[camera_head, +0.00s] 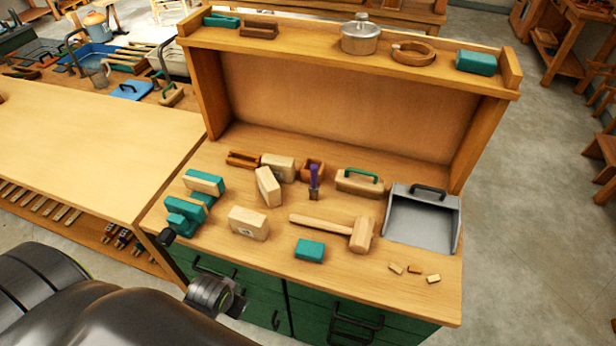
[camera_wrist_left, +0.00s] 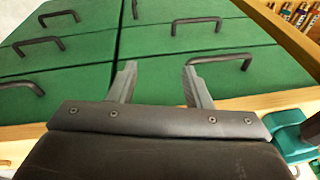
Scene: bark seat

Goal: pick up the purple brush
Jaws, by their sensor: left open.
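The purple brush (camera_head: 314,180) stands on the wooden bench top (camera_head: 350,272), at about its middle, with its purple handle up. My left gripper (camera_wrist_left: 160,75) is open and empty in the left wrist view, facing the green drawer fronts (camera_wrist_left: 180,62). In the head view my left arm comes in at the lower left and ends in front of the bench, below the top and well short of the brush. The brush is not in the left wrist view. My right gripper is not in view.
Near the brush lie pale wooden blocks (camera_head: 268,187), a green-handled block (camera_head: 359,182) and a wooden mallet (camera_head: 340,230). A metal dustpan (camera_head: 423,215) is at the right. A shelf (camera_head: 300,38) overhangs the back.

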